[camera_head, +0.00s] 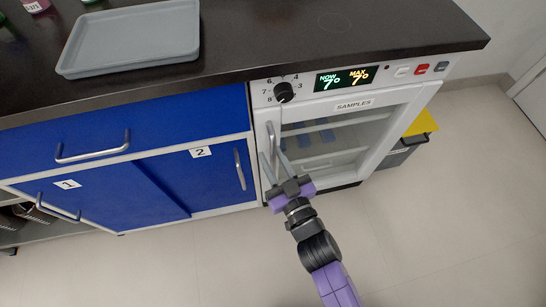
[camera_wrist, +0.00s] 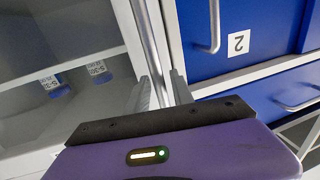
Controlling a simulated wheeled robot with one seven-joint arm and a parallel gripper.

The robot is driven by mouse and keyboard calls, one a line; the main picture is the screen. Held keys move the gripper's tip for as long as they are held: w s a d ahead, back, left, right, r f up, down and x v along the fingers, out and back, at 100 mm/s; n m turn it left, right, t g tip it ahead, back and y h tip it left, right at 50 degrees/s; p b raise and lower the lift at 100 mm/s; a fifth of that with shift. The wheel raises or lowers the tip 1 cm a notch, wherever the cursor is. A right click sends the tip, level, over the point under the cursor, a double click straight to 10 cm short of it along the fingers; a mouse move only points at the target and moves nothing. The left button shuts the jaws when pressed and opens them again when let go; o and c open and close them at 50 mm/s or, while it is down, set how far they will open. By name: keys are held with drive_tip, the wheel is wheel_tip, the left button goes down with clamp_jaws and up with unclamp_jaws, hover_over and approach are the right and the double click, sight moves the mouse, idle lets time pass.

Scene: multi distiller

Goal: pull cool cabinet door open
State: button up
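The cool cabinet (camera_head: 390,103) is white, with a "SAMPLES" label and a lit display reading 7° for both now and max. Its glass door (camera_head: 325,145) looks shut, with blue items on shelves behind it. A vertical metal bar handle (camera_head: 271,137) is at the door's left edge; it also shows in the wrist view (camera_wrist: 150,38). My gripper (camera_head: 274,164) is at the lower part of this handle. In the wrist view its two fingers (camera_wrist: 161,93) are apart, with the bar running between them. Whether either finger touches the bar is unclear.
Blue cabinets (camera_head: 110,190) with metal handles stand directly left of the cool cabinet. A dark worktop (camera_head: 260,40) above bears a grey tray (camera_head: 130,38). A dark bin with a yellow lid (camera_head: 420,124) stands to the right. The floor in front (camera_head: 440,200) is clear.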

clamp_jaws()
idle(1.2)
